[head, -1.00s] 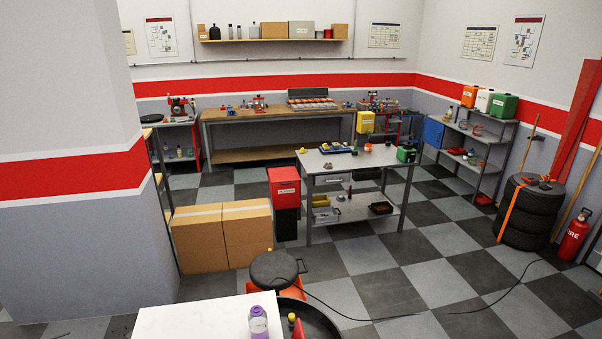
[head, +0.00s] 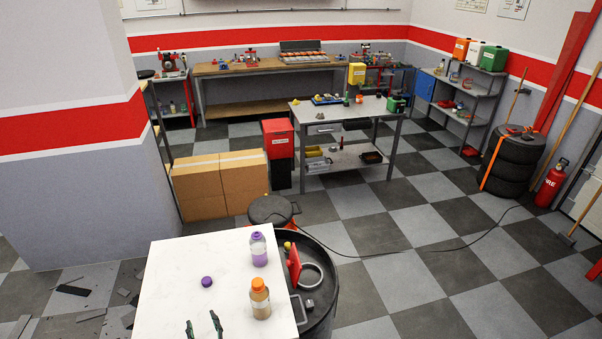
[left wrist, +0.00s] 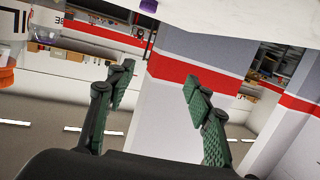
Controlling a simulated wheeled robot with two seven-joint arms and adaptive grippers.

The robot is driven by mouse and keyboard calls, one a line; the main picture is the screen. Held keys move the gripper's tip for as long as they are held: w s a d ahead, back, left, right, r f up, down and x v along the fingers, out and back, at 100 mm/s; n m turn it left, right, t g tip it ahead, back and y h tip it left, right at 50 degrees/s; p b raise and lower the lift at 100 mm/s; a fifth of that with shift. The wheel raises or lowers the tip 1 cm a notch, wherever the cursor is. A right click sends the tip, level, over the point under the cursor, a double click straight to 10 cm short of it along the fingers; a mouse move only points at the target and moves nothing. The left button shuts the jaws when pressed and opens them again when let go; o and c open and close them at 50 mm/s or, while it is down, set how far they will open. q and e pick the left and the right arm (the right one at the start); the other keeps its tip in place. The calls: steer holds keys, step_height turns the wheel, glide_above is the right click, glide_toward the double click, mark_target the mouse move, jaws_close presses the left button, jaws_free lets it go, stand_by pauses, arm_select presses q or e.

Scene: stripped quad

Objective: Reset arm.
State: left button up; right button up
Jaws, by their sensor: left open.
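My left gripper (head: 203,325) shows at the bottom edge of the head view, its two green-padded fingertips apart over the near part of a white table (head: 170,262). The left wrist view shows its fingers (left wrist: 158,80) spread with nothing between them. A bottle with a purple band (head: 258,250) and an orange-capped bottle (head: 260,299) stand upright at the table's right side. A small purple round object (head: 207,282) lies on the table beyond the gripper. My right gripper is not in view.
A dark round bin or drum (head: 343,290) with a red item in it stands against the table's right side. A black stool (head: 270,210) is behind the table. Cardboard boxes (head: 220,182) stand farther back. Checkered floor at right is mostly open, with a cable across it.

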arm_select(q)
steer(key=d+r+m+t+h, duration=0.4)
steer(key=d+r+t+h, duration=0.15)
steer(key=r, duration=0.55)
steer(key=s+d+f+m+g+h, duration=0.25)
steer(key=s+d+m+h, duration=0.25)
steer(key=d+m+h, duration=0.5)
steer(key=s+a+f+n+g+y, duration=0.2)
steer(key=s+a+f+g, duration=0.3)
steer(key=s+f+g, duration=0.4)
steer(key=s+a+f+n+g+y, duration=0.2)
steer(key=s+a+f+n+y, duration=0.15)
steer(key=s+a, duration=0.35)
steer(key=s+a+f+n+g+y, duration=0.2)
steer(key=s+a+f+g+y, duration=0.15)
steer(key=s+a, duration=0.4)
step_height(320, 180, down, 35)
steer(key=s+d+b, duration=0.1)
steer(key=d+b, duration=0.1)
steer(key=b, duration=0.5)
steer(key=s+f+m+g+b, duration=0.1)
steer(key=s+f+b, duration=0.4)
steer(key=s+f, duration=1.5)
step_height(320, 180, down, 4)
steer(key=shift+f+g+h, duration=0.1)
steer(key=shift+g+h, duration=0.25)
steer(key=shift+h, duration=0.1)
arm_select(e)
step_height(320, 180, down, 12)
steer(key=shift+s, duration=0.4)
